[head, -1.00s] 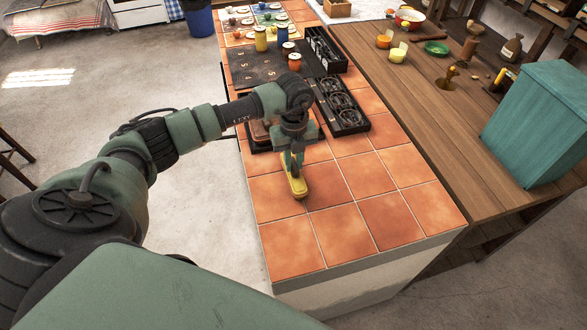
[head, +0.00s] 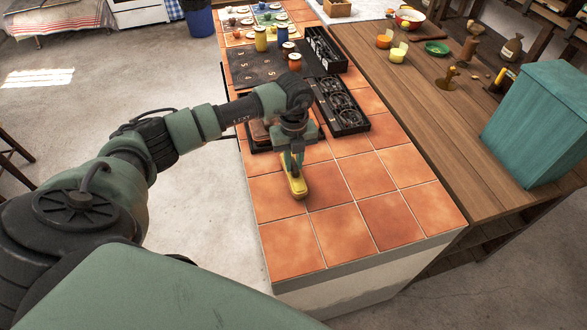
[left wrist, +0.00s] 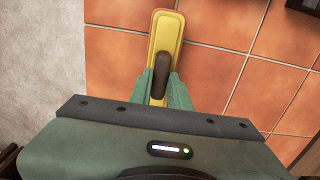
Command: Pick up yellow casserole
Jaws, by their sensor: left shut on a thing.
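The yellow casserole (head: 298,187) is at the tiled counter, seen as a narrow, long yellow shape under my left gripper (head: 292,160). In the left wrist view the casserole (left wrist: 167,28) is a yellow oblong with rounded corners and a dark brown grip (left wrist: 162,62) on its middle line. The two green fingers of my left gripper (left wrist: 162,78) are shut on the casserole, one at each side of the dark grip. Its near end is hidden by the gripper. I cannot tell whether it touches the tiles. My right gripper is not in view.
The front tiles (head: 370,220) of the counter are bare. A black rack (head: 344,108) with round items lies behind, beside a dark mat (head: 262,70) with jars near it. A wooden table (head: 455,130) with bowls and a teal bin (head: 540,122) stands to the right.

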